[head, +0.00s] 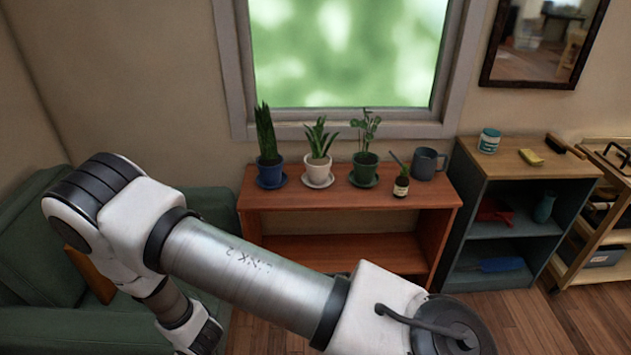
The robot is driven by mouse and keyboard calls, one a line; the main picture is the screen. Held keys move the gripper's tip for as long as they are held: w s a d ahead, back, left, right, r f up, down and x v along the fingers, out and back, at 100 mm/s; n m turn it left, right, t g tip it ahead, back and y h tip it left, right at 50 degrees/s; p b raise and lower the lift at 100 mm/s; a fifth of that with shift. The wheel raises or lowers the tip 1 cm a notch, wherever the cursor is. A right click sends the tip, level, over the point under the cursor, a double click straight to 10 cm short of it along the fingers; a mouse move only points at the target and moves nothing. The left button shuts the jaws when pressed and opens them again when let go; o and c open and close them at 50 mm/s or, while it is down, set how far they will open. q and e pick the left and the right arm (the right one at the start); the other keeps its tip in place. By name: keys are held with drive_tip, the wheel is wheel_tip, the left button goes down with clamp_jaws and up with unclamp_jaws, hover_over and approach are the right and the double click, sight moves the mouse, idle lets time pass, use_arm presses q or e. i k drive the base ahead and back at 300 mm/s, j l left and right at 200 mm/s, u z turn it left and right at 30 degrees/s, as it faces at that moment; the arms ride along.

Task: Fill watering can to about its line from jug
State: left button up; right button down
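A dark grey vessel (427,163) with a loop handle on its right stands upright at the right end of the reddish-brown wooden shelf (330,198), under the window. I cannot tell for sure whether this vessel is the watering can or the jug, and no second such vessel is clear. No fill line or water level can be made out. One arm of mine crosses the lower left, but neither gripper shows.
Plants in a blue pot (270,173), a white pot (318,173) and a green pot (364,169) stand left of the bottle. A dark cabinet (520,210) with a teal-white tin (489,141) is at right. A green sofa (40,240) is at left.

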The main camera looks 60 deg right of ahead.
sight(423, 164)
drive_tip(key=i+l+z, duration=0.15)
drive_tip(key=l, duration=0.25)
drive_tip(key=l+z, duration=0.2)
drive_tip(key=l, duration=0.2)
drive_tip(key=i+l+z, duration=0.35)
drive_tip(key=l, duration=0.3)
drive_tip(key=i+l+z, duration=0.15)
drive_tip(key=l, duration=0.2)
